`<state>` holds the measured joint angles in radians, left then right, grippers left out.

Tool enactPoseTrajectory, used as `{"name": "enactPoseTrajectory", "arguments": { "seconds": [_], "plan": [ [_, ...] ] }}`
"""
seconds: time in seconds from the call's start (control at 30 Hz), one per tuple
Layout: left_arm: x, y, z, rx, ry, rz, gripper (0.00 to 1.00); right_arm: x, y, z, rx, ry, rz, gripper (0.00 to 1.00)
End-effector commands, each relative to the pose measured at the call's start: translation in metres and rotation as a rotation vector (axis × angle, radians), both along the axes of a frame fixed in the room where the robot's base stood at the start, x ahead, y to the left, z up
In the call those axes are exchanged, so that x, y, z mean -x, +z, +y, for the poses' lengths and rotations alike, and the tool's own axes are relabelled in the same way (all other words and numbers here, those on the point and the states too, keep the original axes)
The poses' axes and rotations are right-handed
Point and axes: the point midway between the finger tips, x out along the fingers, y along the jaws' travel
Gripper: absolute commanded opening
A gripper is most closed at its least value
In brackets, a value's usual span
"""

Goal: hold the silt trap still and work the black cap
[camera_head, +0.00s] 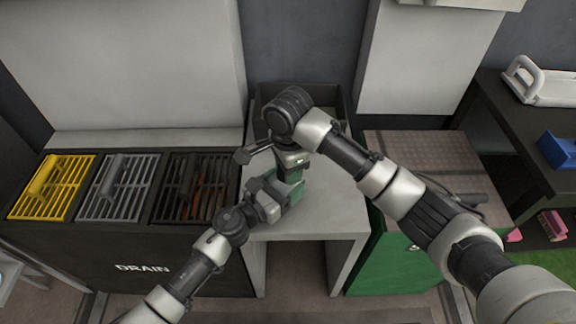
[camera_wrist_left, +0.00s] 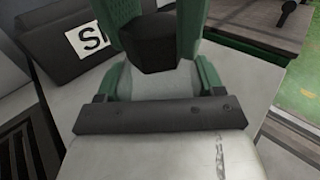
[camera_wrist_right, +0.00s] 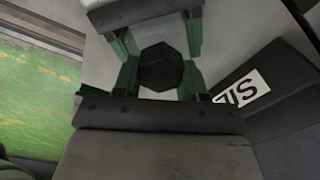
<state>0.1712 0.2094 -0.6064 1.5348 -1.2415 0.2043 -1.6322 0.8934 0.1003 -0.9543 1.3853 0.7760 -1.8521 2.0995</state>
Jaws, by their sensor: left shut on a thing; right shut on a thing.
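The black cap (camera_wrist_right: 162,68) is a dark faceted piece, seen from above in the right wrist view between the green fingers of my right gripper (camera_wrist_right: 160,72), which is shut on it. The cap (camera_wrist_left: 160,50) also shows in the left wrist view, atop a pale grey body, the silt trap (camera_wrist_left: 168,82). My left gripper (camera_wrist_left: 165,78) is shut on this body, one green finger at each side. In the head view my right gripper (camera_head: 291,172) comes from above and my left gripper (camera_head: 288,186) from the front left; they hide the trap and cap.
A grey bench (camera_head: 320,215) lies under the grippers with a dark bin (camera_head: 345,105) at its back, its label partly hidden. Yellow, grey and rusty grates (camera_head: 52,187) lie on the drain unit at left. A green cabinet (camera_head: 400,255) stands right.

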Motion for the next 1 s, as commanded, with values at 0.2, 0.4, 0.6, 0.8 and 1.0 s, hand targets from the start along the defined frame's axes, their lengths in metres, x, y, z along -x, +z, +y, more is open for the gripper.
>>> {"name": "enactPoseTrajectory", "arguments": {
  "seconds": [0.2, 0.4, 0.6, 0.8, 1.0],
  "plan": [
    [0.0000, -0.0013, 0.0007, -0.002, 0.002, 0.002, 0.25, 0.0009, 0.0018, 0.0005, -0.002, -0.159, -0.001, 0.17],
    [0.0001, -0.0016, 0.0008, -0.003, 0.002, 0.003, 0.25, 0.0007, 0.0020, 0.0003, -0.002, -0.158, -0.002, 0.17],
    [0.0001, -0.0020, 0.0009, -0.003, 0.002, 0.003, 0.25, 0.0031, 0.0013, 0.0021, -0.007, -0.344, 0.003, 0.17],
    [0.0001, -0.0022, 0.0011, -0.004, 0.002, 0.004, 0.25, 0.0043, 0.0019, 0.0017, -0.006, -0.635, 0.001, 0.17],
    [0.0000, -0.0025, 0.0013, -0.004, 0.003, 0.004, 0.25, 0.0037, 0.0024, 0.0001, -0.002, -0.684, -0.002, 0.17]
  ]
}}
